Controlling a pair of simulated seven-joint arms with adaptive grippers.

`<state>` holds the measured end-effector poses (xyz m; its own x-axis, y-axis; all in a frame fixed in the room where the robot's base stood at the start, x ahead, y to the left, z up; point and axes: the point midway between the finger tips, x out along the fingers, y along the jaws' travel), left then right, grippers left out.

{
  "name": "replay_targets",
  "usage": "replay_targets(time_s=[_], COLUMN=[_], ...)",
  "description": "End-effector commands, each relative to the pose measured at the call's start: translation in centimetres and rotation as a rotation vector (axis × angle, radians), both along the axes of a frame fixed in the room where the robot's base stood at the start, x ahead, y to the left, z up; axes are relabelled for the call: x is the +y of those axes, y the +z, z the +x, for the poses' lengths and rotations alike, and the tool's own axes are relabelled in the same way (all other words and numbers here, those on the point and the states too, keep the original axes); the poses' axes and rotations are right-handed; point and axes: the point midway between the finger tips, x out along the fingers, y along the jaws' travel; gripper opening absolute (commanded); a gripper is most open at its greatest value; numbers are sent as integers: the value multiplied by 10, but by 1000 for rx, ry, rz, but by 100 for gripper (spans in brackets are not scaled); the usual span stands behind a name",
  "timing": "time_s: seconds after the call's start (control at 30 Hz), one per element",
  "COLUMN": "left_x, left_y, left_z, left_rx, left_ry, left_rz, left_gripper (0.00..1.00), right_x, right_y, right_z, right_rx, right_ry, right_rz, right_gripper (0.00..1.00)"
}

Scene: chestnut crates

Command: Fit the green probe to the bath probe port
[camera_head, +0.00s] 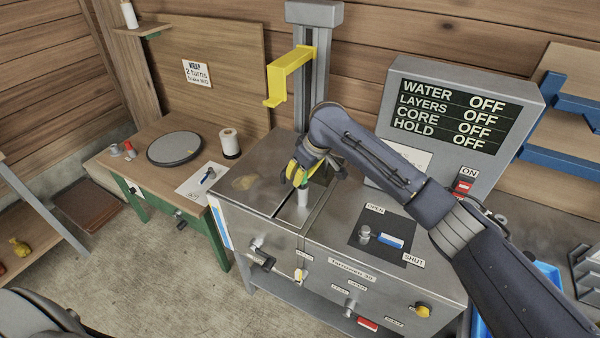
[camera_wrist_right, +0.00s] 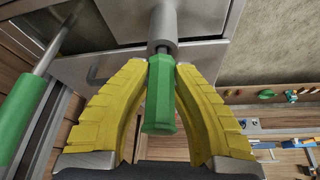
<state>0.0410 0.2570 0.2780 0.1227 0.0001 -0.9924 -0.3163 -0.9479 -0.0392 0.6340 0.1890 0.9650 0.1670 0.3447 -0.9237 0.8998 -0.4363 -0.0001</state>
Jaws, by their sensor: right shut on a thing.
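My right gripper (camera_head: 299,178) is over the steel bath (camera_head: 345,268), with its yellow fingers pointing down. In the right wrist view its fingers (camera_wrist_right: 160,100) are shut on the green probe (camera_wrist_right: 160,102), one finger on each side of the green handle. The probe's short metal shaft lines up with a pale grey cylinder (camera_wrist_right: 163,22), which looks like the probe port. The shaft meets the cylinder's end, and I cannot tell how deep it sits. The cylinder also shows below the gripper in the head view (camera_head: 303,198). My left gripper is not in view.
A second green handle (camera_wrist_right: 20,115) with a metal rod shows at the left of the wrist view; it may be a reflection. A yellow bracket (camera_head: 288,75) stands behind the gripper. A display box (camera_head: 520,92) stands right. A wooden bench (camera_head: 150,178) is left.

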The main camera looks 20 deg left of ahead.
Motion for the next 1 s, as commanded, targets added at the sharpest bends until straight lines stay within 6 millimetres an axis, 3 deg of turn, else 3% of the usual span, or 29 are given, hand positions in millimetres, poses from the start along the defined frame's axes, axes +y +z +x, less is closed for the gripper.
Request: replay_targets(time_s=[0.77,0.8,1.0], left_x=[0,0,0], left_y=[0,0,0], left_z=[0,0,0], left_rx=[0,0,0], left_ry=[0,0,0], left_rz=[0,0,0], left_gripper=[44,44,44], right_x=[0,0,0], right_y=[-16,-17,-16], right_z=[0,0,0], right_rx=[0,0,0], right_ry=[1,1,1], right_rz=[0,0,0], right_gripper=[0,25,48])
